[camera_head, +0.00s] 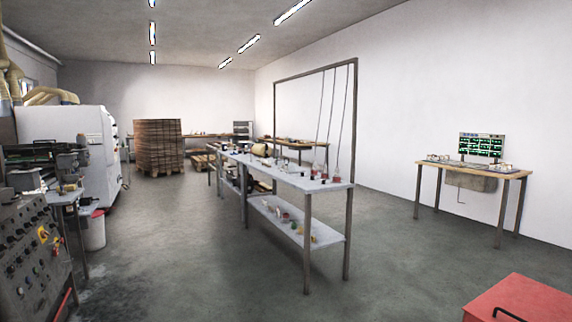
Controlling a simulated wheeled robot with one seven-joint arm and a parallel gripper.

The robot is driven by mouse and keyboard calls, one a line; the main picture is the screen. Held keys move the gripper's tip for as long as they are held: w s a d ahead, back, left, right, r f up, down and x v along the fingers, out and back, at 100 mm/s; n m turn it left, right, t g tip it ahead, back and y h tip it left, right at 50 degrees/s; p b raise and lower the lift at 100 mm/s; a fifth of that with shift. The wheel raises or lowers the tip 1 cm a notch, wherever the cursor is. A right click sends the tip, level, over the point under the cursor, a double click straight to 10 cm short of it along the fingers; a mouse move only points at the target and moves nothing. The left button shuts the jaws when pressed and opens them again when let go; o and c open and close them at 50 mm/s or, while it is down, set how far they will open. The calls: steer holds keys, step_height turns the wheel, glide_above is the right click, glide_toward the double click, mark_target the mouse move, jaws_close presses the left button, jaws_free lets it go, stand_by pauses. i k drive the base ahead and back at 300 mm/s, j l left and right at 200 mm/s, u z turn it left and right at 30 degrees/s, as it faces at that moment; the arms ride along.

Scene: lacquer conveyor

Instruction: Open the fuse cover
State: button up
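I cannot pick out a fuse cover for certain in this head view. A grey control panel (20,265) with several knobs and a yellow-and-red switch stands at the left edge. At the right wall, a unit with green-lit displays (481,145) stands at the back of a wooden-topped table (512,174). A grey-brown box (471,182) hangs under that tabletop. No detail of a cover shows on any of these at this distance. My gripper is not in view.
A long grey two-level bench (325,187) with bottles and small items stands in the middle under a metal frame (354,105). A red box (520,303) is at the lower right. A white machine (75,130) stands left. Floor (400,270) between bench and right table is clear.

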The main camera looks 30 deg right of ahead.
mark_target(294, 166)
steer(key=i+j, duration=0.1)
steer(key=i, duration=4.35)
steer(key=i+l+z, duration=0.1)
steer(key=i+z, duration=0.25)
steer(key=i, duration=0.6)
steer(key=i+j+z, duration=0.3)
steer(key=i, duration=0.65)
steer(key=i+z, duration=0.3)
steer(key=i, duration=0.2)
steer(key=i+j+z, duration=0.1)
steer(key=i+z, duration=0.2)
steer(key=i, duration=0.2)
